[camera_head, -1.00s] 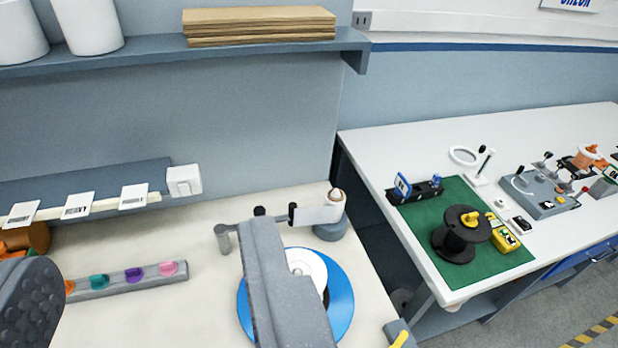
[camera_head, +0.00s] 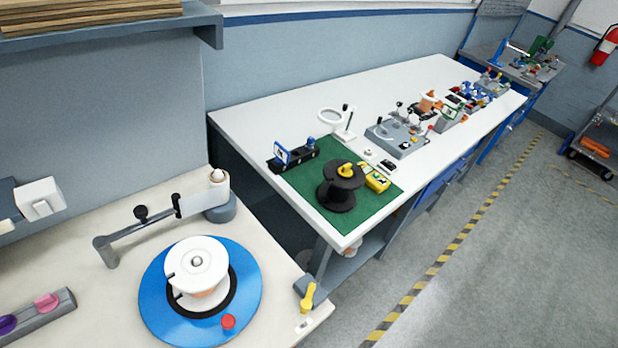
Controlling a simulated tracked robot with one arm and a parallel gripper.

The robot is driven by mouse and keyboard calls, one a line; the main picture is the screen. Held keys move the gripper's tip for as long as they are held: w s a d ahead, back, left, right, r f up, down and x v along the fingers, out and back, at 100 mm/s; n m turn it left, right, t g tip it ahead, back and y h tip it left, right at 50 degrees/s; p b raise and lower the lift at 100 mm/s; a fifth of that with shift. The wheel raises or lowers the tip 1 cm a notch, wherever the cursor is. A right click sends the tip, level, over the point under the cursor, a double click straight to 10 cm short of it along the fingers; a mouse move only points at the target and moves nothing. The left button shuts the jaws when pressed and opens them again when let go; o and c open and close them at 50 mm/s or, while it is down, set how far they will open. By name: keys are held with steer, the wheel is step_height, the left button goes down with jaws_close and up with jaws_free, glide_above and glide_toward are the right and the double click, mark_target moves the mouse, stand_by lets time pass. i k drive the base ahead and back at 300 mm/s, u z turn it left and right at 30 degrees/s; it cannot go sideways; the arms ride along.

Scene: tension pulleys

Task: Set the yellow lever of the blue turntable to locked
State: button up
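The blue turntable (camera_head: 160,305) lies on the near bench at the lower left. A white spool (camera_head: 200,266) with an orange-brown band stands on it, over a black ring, and a small red knob (camera_head: 228,322) sits near its front edge. The yellow lever (camera_head: 308,297) is on a grey block at the bench's right corner, right of the turntable. It points up and slightly right; I cannot tell from this which setting it is in. My gripper does not show in the current view.
A grey arm (camera_head: 150,228) with a black knob spans behind the turntable. A white bench (camera_head: 260,112) with a green mat (camera_head: 305,190), a black spool (camera_head: 340,190) and several devices stands to the right. Open floor (camera_head: 440,300) with striped tape lies at the lower right.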

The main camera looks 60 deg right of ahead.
mark_target(306, 304)
steer(key=k, duration=1.65)
steer(key=z, duration=0.65)
steer(key=i, duration=1)
steer(key=k, duration=0.65)
steer(key=u, duration=0.25)
steer(key=i, duration=0.95)
steer(key=u, duration=0.2)
